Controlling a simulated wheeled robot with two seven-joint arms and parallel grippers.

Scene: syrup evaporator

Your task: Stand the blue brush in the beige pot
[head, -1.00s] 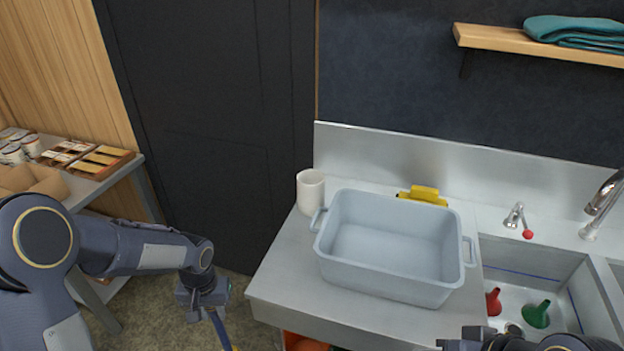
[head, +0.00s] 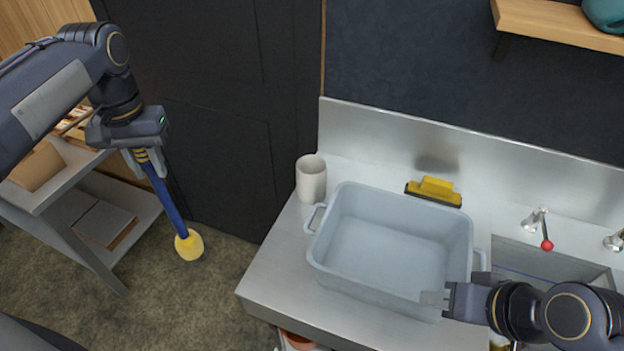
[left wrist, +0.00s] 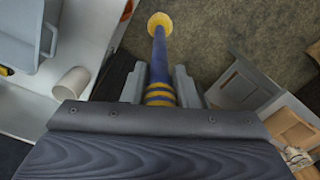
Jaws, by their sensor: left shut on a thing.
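My left gripper (head: 146,162) is shut on the striped upper handle of the blue brush (head: 166,205). The brush hangs in the air over the floor, slightly tilted, its round yellow head down. In the left wrist view the brush (left wrist: 159,60) points away between the fingers. The beige pot (head: 311,180) stands upright on the steel counter, to the right of the brush and well apart from it. The pot also shows in the left wrist view (left wrist: 72,83); its inside is mostly hidden. My right gripper (head: 434,298) is at the tub's front right corner; its jaw opening is unclear.
A big grey-blue tub (head: 385,255) fills much of the counter (head: 272,270), right beside the pot. A yellow and black block (head: 434,191) lies behind it. A sink with a red-knobbed tap (head: 546,245) is at right. A shelf table (head: 70,175) stands at left.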

